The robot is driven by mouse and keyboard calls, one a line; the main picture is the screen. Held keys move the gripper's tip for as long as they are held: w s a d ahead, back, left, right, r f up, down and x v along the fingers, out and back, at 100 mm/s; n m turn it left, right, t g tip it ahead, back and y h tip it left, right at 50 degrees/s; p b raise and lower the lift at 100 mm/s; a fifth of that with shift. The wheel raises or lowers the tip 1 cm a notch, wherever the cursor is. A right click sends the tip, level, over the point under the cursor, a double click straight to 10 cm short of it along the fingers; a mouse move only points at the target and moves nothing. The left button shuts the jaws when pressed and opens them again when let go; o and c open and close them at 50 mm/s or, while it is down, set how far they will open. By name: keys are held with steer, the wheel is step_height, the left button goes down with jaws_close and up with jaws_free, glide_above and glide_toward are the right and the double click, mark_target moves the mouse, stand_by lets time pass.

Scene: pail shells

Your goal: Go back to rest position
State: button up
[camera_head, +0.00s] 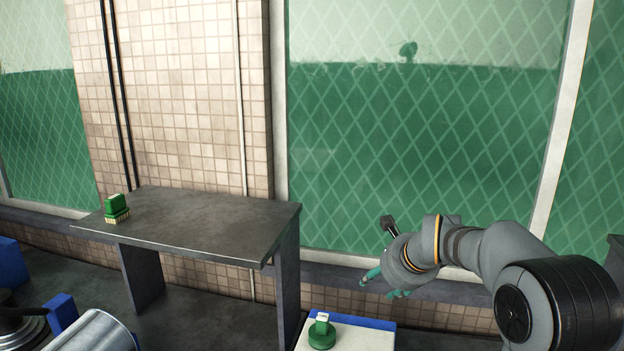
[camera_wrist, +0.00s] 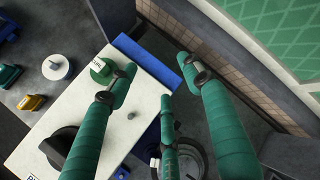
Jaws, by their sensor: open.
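My gripper (camera_head: 380,288) is at the end of my arm on the right in the head view, with its green fingers spread and nothing between them. In the wrist view the open gripper (camera_wrist: 157,78) shows three green fingers above the white-topped surface and the dark floor.
A grey table (camera_head: 200,222) at the left holds a green brush-like item (camera_head: 117,210). A metal cylinder (camera_head: 97,333) lies at the bottom left near a blue block (camera_head: 61,312). A tiled wall and green mesh window panels stand behind.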

steer(key=s+a+r+n+y+p, duration=0.1)
steer(key=s+a+r, duration=0.1)
steer(key=a+r, duration=0.2)
steer(key=shift+s+a+r+n+p, duration=0.15)
steer(key=shift+s+a+n+p, duration=0.2)
steer(key=shift+a, duration=0.55)
